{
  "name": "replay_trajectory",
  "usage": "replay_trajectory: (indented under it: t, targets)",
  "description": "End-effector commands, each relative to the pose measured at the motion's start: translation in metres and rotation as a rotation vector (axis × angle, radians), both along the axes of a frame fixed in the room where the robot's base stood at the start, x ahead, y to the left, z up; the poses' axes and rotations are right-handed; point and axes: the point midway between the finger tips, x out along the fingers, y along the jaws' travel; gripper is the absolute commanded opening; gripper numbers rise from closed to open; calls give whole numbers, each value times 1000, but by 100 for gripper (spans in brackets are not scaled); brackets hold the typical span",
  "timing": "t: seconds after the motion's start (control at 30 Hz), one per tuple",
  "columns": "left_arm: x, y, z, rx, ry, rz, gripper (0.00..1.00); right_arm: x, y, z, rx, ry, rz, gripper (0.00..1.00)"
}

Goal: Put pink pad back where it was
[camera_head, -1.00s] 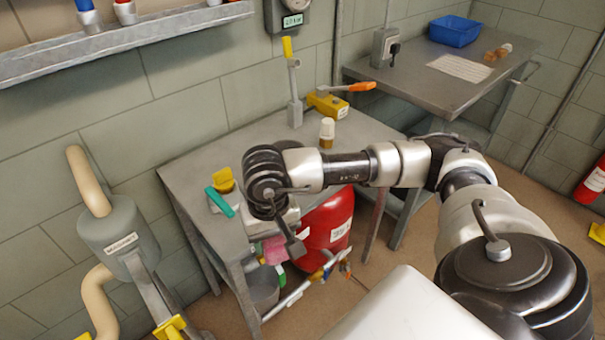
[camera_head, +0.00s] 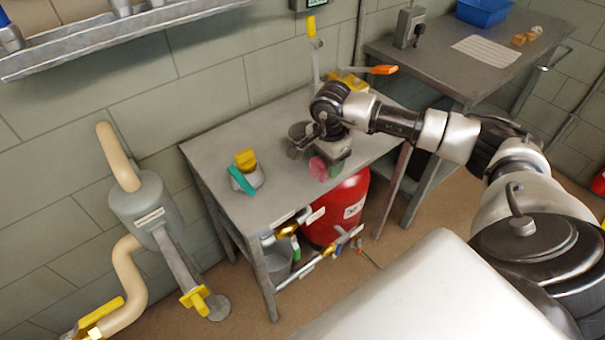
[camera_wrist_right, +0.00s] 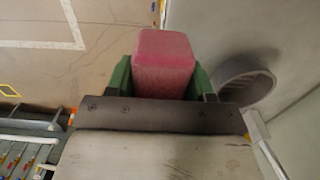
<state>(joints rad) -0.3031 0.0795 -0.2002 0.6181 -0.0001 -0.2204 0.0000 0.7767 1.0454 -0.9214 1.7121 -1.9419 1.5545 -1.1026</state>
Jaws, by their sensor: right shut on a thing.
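The pink pad (camera_head: 318,168) is a small block in my right gripper (camera_head: 329,168), by the front part of the grey metal table (camera_head: 215,150). In the right wrist view the pink pad (camera_wrist_right: 165,62) sits between the two green fingers of my right gripper (camera_wrist_right: 162,80), which are shut on its sides. The pad sticks out past the fingertips. I cannot tell whether it touches the tabletop. My left gripper is not in view.
A valve with an orange handle (camera_head: 384,70) is at the back. A red tank (camera_head: 338,205) and pipes are below. A grey round thing (camera_wrist_right: 247,82) shows in the right wrist view.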

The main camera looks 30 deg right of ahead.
Motion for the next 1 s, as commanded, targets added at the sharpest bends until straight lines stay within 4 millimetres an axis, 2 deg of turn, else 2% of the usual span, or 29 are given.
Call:
replay_trajectory:
  t: [0.1,0.3,0.43,0.7,1.0]
  targets:
    - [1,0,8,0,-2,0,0,24,18,-14,3,-1,2,34]
    - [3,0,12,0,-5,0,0,46,33,-33,-1,0,2,34]
    - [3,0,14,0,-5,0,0,50,35,-40,-1,2,2,34]
    - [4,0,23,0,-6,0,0,49,35,-74,-1,1,2,34]
    - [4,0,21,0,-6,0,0,49,35,-78,-2,0,2,34]
